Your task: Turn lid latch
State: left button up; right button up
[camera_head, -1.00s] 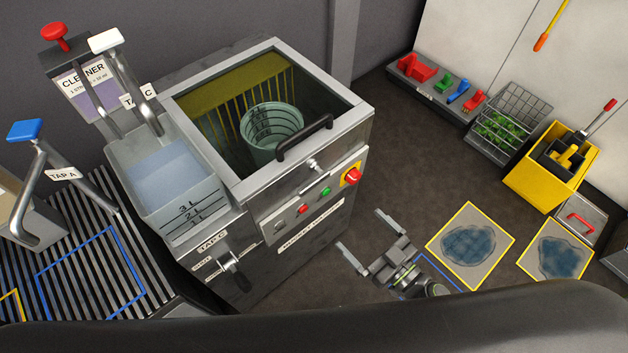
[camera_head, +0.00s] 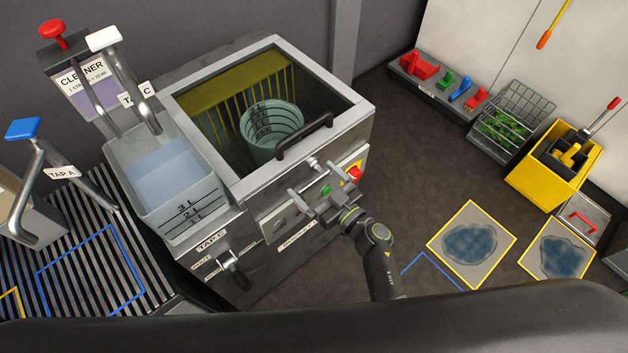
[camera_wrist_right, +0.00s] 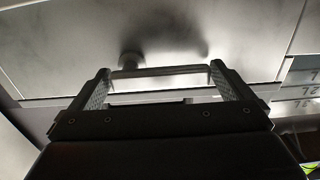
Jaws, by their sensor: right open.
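The lid (camera_head: 263,188) is a metal frame around a see-through panel on top of the grey machine, with a black handle (camera_head: 304,137) near its front edge. A small silver latch (camera_head: 313,162) sits at the front edge below the handle. My right gripper (camera_head: 303,180) is open in front of the machine's front face, its fingertips close to the latch. In the right wrist view, a round pivot and metal bar of the latch (camera_wrist_right: 160,72) lie between the open fingers (camera_wrist_right: 163,82); I cannot tell whether they touch it. My left gripper is out of view.
A water tank (camera_head: 170,185) with taps stands at the left. A yellow bucket (camera_head: 545,175) and blue puddles are at the right. The floor between is clear.

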jog(key=shift+w+a, duration=0.2)
jog(key=shift+w, duration=0.1)
jog(key=shift+c, duration=0.4)
jog(key=c, duration=1)
jog(key=shift+c, duration=0.2)
jog(key=shift+n, duration=0.3)
jog(key=shift+f+n+p, duration=0.35)
jog(key=shift+f+n, duration=0.1)
jog(key=shift+n, duration=0.75)
jog(key=shift+w+d+f+n, duration=0.1)
jog(key=shift+f+n, duration=0.2)
jog(key=shift+n, duration=0.65)
jog(key=shift+d+f+n, duration=0.1)
jog(key=shift+f+n, duration=0.15)
jog(key=shift+n, duration=0.7)
